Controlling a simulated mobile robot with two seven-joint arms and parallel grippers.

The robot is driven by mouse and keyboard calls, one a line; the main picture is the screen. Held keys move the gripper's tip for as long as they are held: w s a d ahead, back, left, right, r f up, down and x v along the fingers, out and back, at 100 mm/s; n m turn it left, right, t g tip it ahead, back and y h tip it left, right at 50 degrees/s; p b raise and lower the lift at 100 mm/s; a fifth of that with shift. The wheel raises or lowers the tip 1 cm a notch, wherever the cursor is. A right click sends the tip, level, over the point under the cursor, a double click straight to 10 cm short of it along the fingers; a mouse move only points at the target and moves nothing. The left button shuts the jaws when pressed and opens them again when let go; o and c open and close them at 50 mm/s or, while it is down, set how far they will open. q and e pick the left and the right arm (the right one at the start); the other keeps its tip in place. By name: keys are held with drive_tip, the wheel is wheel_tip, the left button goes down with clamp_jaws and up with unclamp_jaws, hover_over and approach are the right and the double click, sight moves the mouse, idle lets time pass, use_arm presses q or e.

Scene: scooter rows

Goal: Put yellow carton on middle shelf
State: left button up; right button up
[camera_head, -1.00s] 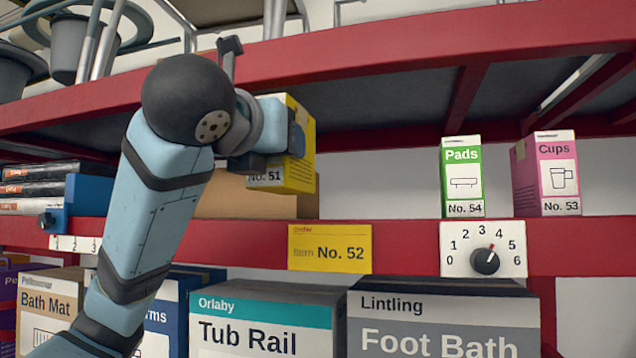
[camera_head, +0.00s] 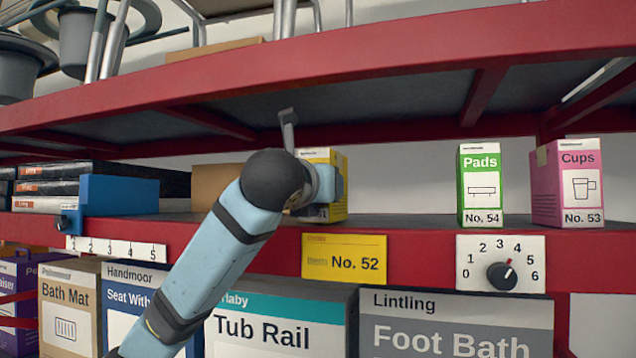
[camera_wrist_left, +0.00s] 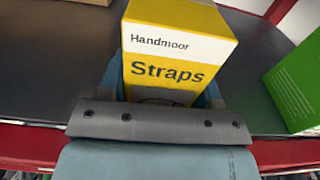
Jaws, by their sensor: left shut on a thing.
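The yellow carton (camera_head: 337,187) is upright at the middle shelf (camera_head: 400,228), behind the yellow "Item No. 52" label. In the left wrist view the carton (camera_wrist_left: 172,75) shows a white band reading "Handmoor" and the word "Straps". My left gripper (camera_head: 325,186) is shut on it, with a finger on each side (camera_wrist_left: 160,90). My arm hides the carton's left part in the head view. I cannot tell whether its base touches the shelf. My right gripper is not in view.
A green Pads carton (camera_head: 481,186) and a pink Cups carton (camera_head: 568,183) stand to the right, with free shelf between. A brown box (camera_head: 212,184) is behind my arm. The red upper shelf (camera_head: 400,65) hangs overhead. A dial (camera_head: 501,275) is on the shelf front.

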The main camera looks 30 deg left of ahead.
use_arm(q)
drive_tip(key=shift+f, duration=0.15)
drive_tip(key=o, duration=1)
drive_tip(key=shift+o, duration=0.2)
